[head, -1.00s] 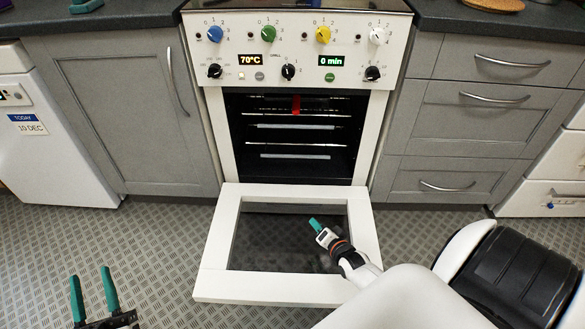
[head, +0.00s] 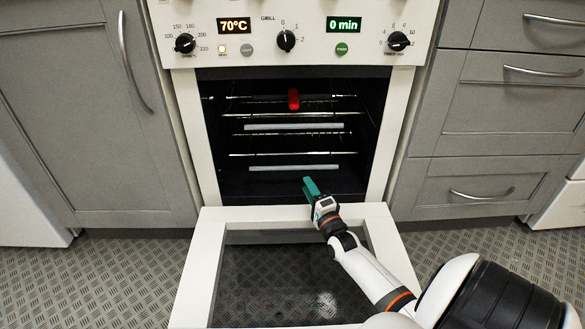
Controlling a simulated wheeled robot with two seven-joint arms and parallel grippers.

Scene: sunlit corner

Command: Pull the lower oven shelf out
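The oven (head: 182,125) stands in front of me with its door (head: 195,275) folded down flat. Inside are wire shelves, each with a pale front bar. The lower oven shelf (head: 293,168) sits low in the cavity, pushed in. The upper shelf (head: 293,127) is above it, and a red object (head: 293,98) shows higher up. My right gripper (head: 311,187) has green fingers and is over the inner edge of the open door, in front of and below the lower shelf's bar, apart from it. Its fingers overlap in this view, so their opening is unclear. My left gripper is out of view.
Grey cupboards flank the oven, with a door handle (head: 130,65) at left and drawer handles (head: 482,194) at right. The oven's control panel (head: 290,50) is above the cavity. The open door sticks out over the patterned metal floor (head: 125,270).

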